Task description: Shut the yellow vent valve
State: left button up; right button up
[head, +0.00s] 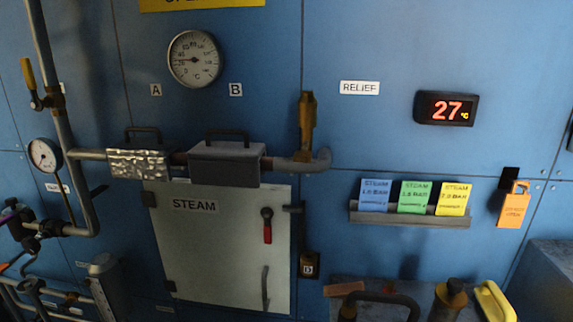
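A valve with a yellow lever handle (28,74) sits on the vertical pipe (50,60) at the upper left in the head view. The lever points up, tilted slightly left, beside the pipe. Its small valve body (48,98) joins the pipe just below the lever. No label that I can read marks it as the vent. I cannot tell from the lever alone whether the valve is open or shut. Neither of my grippers is in view.
A dial gauge (45,155) and pipework are below the lever. A horizontal pipe with a silver wrap (137,163) and grey cover (225,163) runs right to a brass relief valve (307,125). A STEAM door (220,250) is below. Cards fill a rack (410,219).

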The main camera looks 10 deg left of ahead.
aim_at(37, 104)
jog(key=u, duration=1.5)
